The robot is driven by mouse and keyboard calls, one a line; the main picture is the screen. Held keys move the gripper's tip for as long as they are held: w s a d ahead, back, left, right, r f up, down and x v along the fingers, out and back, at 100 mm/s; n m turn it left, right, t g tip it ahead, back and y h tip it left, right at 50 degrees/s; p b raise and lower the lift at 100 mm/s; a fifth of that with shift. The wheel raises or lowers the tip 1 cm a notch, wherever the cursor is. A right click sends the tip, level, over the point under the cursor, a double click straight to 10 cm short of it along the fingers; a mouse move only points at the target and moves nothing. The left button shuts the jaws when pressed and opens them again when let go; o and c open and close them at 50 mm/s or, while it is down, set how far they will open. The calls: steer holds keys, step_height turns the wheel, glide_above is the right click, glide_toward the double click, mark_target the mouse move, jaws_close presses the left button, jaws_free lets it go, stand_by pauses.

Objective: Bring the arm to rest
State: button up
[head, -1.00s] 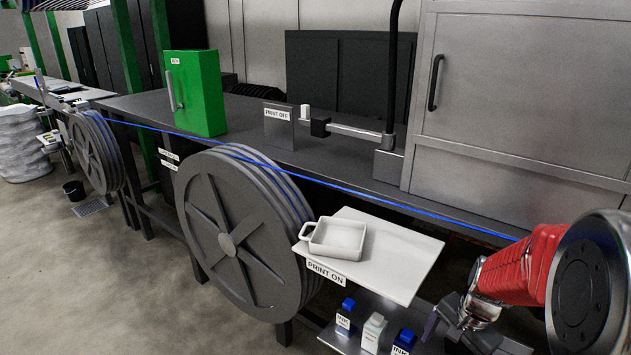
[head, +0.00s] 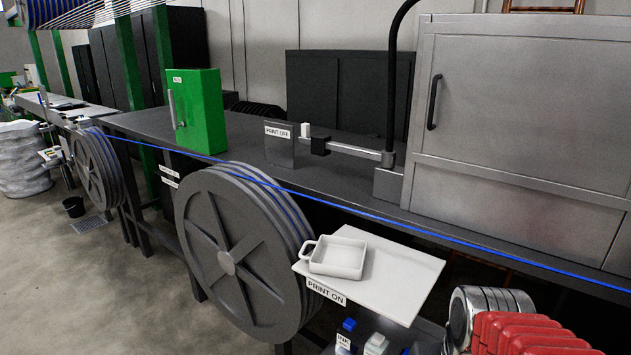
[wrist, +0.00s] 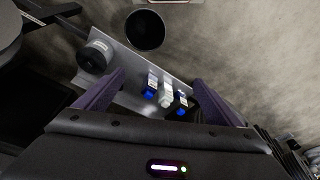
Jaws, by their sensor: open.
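My arm, with red and silver links, shows at the lower right of the head view, where my gripper itself is out of sight. In the wrist view my gripper (wrist: 160,98) is open, its two purple fingers wide apart. No thing is held between them. Beyond the fingers are several small bottles on a grey shelf: bottles with blue caps and one pale bottle (wrist: 166,95). The blue cable (head: 400,232) runs taut across the head view from upper left to lower right, past the large grey reel (head: 228,262).
A white board (head: 405,280) holds a white dish (head: 338,257) above the bottles (head: 376,345). A green box (head: 205,110) and a black-armed stand (head: 388,183) are on the dark bench. A dark round cup (wrist: 145,30) is near the shelf. Grey floor lies at left.

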steer(key=s+a+r+n+t, duration=0.2)
steer(key=s+a+r, duration=0.1)
steer(key=r, duration=0.3)
steer(key=shift+a+r+t, duration=0.25)
steer(key=shift+a+t, duration=0.15)
steer(key=shift+a, duration=0.35)
steer(key=shift+s, duration=0.1)
stand_by(0.5)
